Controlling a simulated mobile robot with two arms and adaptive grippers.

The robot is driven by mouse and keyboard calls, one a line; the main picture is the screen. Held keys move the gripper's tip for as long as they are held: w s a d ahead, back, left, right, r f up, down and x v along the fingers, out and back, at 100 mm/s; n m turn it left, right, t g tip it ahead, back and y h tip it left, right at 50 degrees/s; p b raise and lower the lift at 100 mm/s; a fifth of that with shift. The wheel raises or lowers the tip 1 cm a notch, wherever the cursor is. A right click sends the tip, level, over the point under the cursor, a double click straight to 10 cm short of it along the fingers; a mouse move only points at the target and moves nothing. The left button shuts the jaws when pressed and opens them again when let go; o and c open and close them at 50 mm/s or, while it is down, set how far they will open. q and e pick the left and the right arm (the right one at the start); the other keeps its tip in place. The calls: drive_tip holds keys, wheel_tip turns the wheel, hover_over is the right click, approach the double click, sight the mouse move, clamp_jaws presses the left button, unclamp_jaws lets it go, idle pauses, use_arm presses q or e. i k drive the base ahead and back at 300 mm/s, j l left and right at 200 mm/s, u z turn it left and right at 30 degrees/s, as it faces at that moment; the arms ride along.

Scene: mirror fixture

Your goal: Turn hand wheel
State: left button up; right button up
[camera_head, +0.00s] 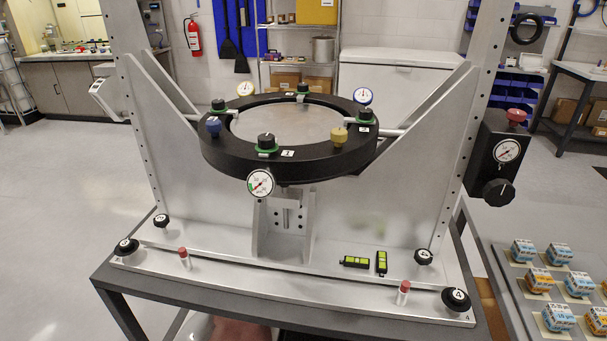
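The mirror fixture has a black ring (290,170) around a round, flat silvery plate (290,124). Several round black hand wheels sit on its base: front left (126,247), front right (456,298) marked 4, rear left (162,220) and rear right (424,256). The ring carries a blue knob (213,126), a yellow knob (338,136) and several black knobs on green bases, one at the front (266,143). A black box at the right has a large black knob (498,192), a gauge and a red knob. Neither gripper shows in the head view.
The fixture stands on a dark grey table (110,280). Two red-topped pegs (184,258) (403,292) and two green-and-black levels (355,262) (382,262) are on its base. A tray of small blue, yellow and white blocks (556,318) is at the right.

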sight(498, 192)
drive_tip(key=z, duration=1.25)
drive_tip(key=i+l+u, duration=0.1)
drive_tip(key=l, duration=0.4)
drive_tip(key=i+u, duration=0.05)
